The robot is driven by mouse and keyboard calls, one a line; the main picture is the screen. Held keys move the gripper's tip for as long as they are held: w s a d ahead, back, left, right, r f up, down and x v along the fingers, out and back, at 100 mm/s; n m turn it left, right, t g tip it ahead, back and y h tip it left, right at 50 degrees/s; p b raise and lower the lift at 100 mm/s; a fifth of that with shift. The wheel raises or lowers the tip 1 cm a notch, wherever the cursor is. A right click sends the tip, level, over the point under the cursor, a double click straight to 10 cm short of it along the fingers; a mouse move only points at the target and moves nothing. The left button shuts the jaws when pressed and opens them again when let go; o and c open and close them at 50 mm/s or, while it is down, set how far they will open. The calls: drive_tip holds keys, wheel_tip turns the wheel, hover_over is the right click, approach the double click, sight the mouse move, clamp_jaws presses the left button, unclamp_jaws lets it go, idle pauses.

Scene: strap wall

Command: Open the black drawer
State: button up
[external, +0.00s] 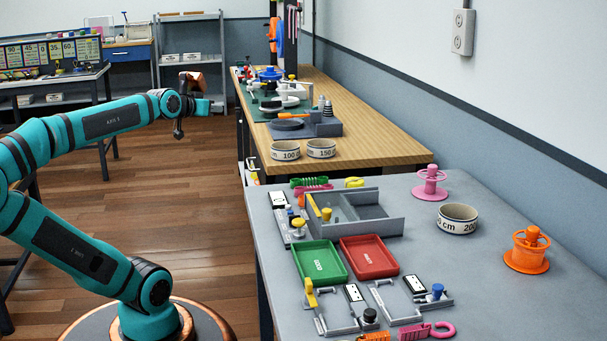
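I cannot make out a black drawer in the external view. A desk at the back left has a drawer with a blue front (128,56), which looks shut. My teal arm reaches up and to the right from its base at the lower left. My gripper (179,133) hangs at the arm's end over the open wooden floor, left of the workbenches and apart from everything. It is small and dark here, and I cannot see whether its fingers are apart. Nothing visible hangs from it.
A grey table (500,290) with a green tray (319,281), a red tray (392,278) and small fixtures stands at the right. A wooden bench (385,130) is behind it. Grey shelves (190,16) stand at the back. The wooden floor (190,210) between is clear.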

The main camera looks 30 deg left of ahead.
drive_tip(key=w+a+f+n+g+h, duration=0.15)
drive_tip(key=w+f+g, duration=0.25)
drive_tip(key=f, duration=0.4)
drive_tip(key=w+a+f+g+h, duration=0.1)
drive_tip(key=w+a+f+g, duration=0.15)
drive_tip(key=w+f, duration=0.45)
drive_tip(key=n+t+h, duration=0.6)
drive_tip(key=n+h, duration=0.1)
drive_tip(key=h, duration=0.5)
approach(249, 164)
drive_tip(key=shift+m, duration=0.25)
drive_tip(key=x, duration=1)
drive_tip(key=shift+s+d+f, duration=0.15)
drive_tip(key=shift+f, duration=0.15)
clamp_jaws()
